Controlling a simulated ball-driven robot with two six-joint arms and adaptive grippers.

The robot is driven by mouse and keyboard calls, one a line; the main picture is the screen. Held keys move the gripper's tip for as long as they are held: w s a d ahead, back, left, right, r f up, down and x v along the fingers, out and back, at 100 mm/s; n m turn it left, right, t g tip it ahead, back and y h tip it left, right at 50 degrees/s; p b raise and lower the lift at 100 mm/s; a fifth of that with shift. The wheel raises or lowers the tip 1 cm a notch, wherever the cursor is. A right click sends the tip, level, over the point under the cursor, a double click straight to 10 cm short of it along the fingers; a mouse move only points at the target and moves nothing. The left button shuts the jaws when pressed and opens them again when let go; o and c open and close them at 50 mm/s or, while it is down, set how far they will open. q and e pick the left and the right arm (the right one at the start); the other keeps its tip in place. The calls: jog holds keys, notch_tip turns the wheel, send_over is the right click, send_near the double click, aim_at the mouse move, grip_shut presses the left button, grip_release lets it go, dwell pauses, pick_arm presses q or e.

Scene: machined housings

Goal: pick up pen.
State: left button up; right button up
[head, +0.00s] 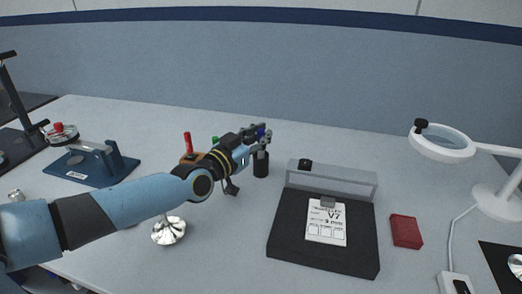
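My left arm reaches in from the left, and my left gripper (259,133) is at the middle of the table, just above a small black cup (261,164). A small dark blue bit shows between the gripper's fingers; it may be the top of a pen, but it is too small to be sure. Whether the fingers are closed on it cannot be made out. The cup's opening is largely hidden by the gripper. My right gripper is out of view.
A magnifier lamp (497,200) is at far right. A blue fixture (88,171) is at left. A shiny metal part (168,232) lies below my arm.

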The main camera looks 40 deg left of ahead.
pick_arm(q)
grip_shut()
dwell(0.3)
notch_tip(320, 180, up, 10)
jog(key=p, duration=0.8)
dwell(0.4)
jog(key=shift+n, duration=0.3)
